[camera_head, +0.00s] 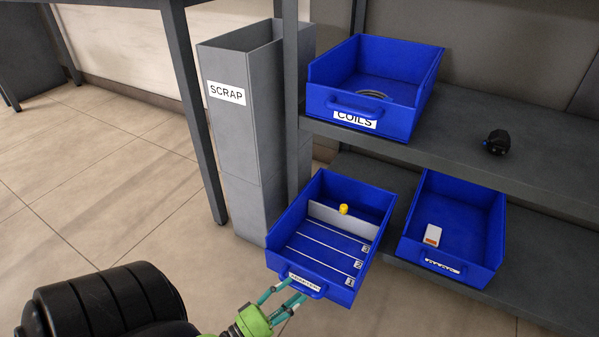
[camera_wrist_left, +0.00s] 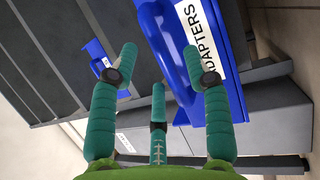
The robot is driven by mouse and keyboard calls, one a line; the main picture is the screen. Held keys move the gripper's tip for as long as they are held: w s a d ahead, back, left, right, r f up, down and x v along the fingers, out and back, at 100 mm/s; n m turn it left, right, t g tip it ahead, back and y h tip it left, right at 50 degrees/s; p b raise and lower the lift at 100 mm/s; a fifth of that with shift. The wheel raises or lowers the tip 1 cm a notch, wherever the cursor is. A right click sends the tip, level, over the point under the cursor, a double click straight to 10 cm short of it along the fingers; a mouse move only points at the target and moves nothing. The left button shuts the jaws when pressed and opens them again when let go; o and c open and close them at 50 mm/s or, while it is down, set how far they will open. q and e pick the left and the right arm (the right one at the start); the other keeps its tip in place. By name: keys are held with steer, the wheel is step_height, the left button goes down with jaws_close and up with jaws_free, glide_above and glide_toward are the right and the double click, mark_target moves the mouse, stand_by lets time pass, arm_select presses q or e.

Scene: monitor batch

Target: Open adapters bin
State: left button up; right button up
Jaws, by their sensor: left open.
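The adapters bin (camera_head: 326,248) is a blue open-topped drawer on the lower level, extending out past the shelf front. Its floor has white lines numbered 1 to 3, and a pale divider and a small yellow piece (camera_head: 343,209) sit toward its back. Its front handle (camera_head: 306,286) and label face my left gripper (camera_head: 287,291), which is open at the handle. In the left wrist view, the ADAPTERS label (camera_wrist_left: 203,42) is readable, and the blue handle (camera_wrist_left: 171,62) lies between the spread teal fingers. Contact is unclear. My right gripper is out of view.
The blue COILS bin (camera_head: 370,114) is on the upper shelf, beside a small black object (camera_head: 497,142). A tall grey SCRAP bin (camera_head: 238,150) stands left. The tiled floor at left is clear.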

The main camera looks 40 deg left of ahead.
arm_select(q)
steer(key=v, duration=0.4)
steer(key=shift+s+a, duration=0.1)
steer(key=shift+s, duration=0.1)
steer(key=shift+s+f, duration=0.1)
stand_by(0.3)
